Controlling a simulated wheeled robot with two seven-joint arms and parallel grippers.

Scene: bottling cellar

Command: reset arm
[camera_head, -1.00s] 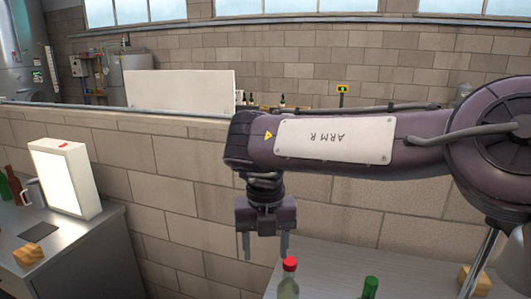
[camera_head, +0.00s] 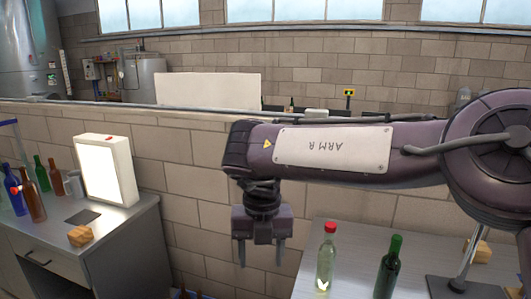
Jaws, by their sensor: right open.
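My right arm comes in from the right, marked "ARM R", and reaches across in front of the block wall. Its gripper (camera_head: 260,254) points down with the two fingers apart and nothing between them. It hangs to the left of the right-hand table (camera_head: 400,240). A clear bottle with a red cap (camera_head: 326,262) stands upright on that table, to the right of the gripper and apart from it. A dark green bottle (camera_head: 388,270) stands further right. My left gripper is not in view.
On the left counter (camera_head: 130,225) stand a lit white panel (camera_head: 106,170), a wooden block (camera_head: 80,236), a dark flat pad (camera_head: 82,216), a mug (camera_head: 73,184) and several bottles. Another wooden block (camera_head: 478,250) lies at the right table's back. A low block wall (camera_head: 180,160) runs behind.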

